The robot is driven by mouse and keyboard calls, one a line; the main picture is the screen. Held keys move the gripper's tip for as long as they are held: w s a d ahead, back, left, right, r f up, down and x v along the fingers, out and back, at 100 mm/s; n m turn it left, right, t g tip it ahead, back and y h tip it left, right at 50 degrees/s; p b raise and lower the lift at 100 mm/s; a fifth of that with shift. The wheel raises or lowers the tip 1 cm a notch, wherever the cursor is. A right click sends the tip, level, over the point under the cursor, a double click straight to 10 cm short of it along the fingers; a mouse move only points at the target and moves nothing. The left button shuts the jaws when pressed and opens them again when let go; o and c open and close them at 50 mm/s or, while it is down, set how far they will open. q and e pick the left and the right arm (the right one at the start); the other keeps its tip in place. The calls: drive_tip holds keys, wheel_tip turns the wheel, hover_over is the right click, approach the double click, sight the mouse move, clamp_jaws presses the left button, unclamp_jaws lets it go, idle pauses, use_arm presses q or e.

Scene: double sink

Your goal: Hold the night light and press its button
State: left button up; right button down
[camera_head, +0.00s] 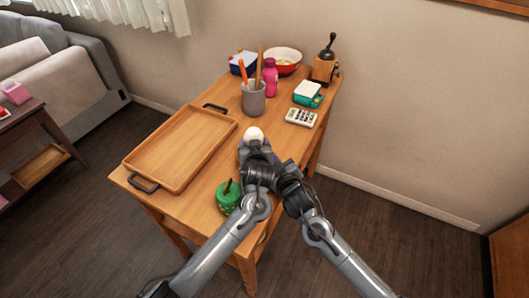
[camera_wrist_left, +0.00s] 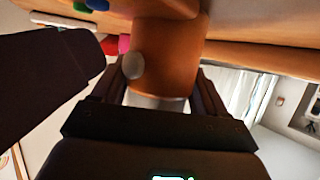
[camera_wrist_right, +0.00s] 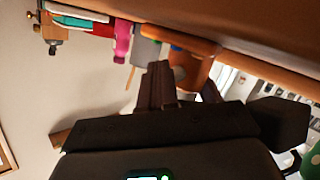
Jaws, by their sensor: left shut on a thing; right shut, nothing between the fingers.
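The night light shows in the head view as a white globe (camera_head: 253,134) at the tip of my left gripper (camera_head: 256,148). In the left wrist view its brown-orange base (camera_wrist_left: 178,60) sits between the two fingers of my left gripper, which is shut on it. A round grey button (camera_wrist_left: 133,66) sticks out on the base's left side there. My right gripper (camera_wrist_right: 157,80) is shut and empty beside the base, which also shows in the right wrist view (camera_wrist_right: 198,72). I cannot tell whether its fingertips touch the button.
A wooden tray (camera_head: 139,155) lies on the table to the left. A green round thing (camera_head: 228,197) stands near the front edge. A grey cup with utensils (camera_head: 253,100), a pink bottle (camera_head: 270,80), a red bowl (camera_head: 287,68), a calculator (camera_head: 301,117) and a grinder (camera_head: 326,66) stand behind.

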use_arm(q)
drive_tip(key=shift+f, duration=0.25)
use_arm(e)
drive_tip(key=shift+a, duration=0.15)
drive_tip(key=shift+w+a, duration=0.2)
idle(0.3)
drive_tip(key=shift+w+a, duration=0.1)
idle(0.6)
use_arm(q)
drive_tip(key=shift+s+d, duration=0.2)
drive_tip(key=shift+d, duration=0.15)
use_arm(e)
drive_tip(key=shift+w+a, duration=0.25)
drive_tip(key=shift+a, duration=0.2)
drive_tip(key=shift+a+r, duration=0.1)
drive_tip(key=shift+r, duration=0.05)
idle(0.4)
use_arm(q)
drive_tip(key=shift+r, duration=0.1)
use_arm(e)
drive_tip(key=shift+s+d+r, duration=0.1)
drive_tip(key=shift+s+d, duration=0.5)
drive_tip(key=shift+d, duration=0.15)
use_arm(q)
drive_tip(key=shift+a, duration=0.2)
drive_tip(key=shift+w+a, duration=0.1)
drive_tip(key=shift+a, duration=0.05)
use_arm(e)
drive_tip(key=shift+d, duration=0.15)
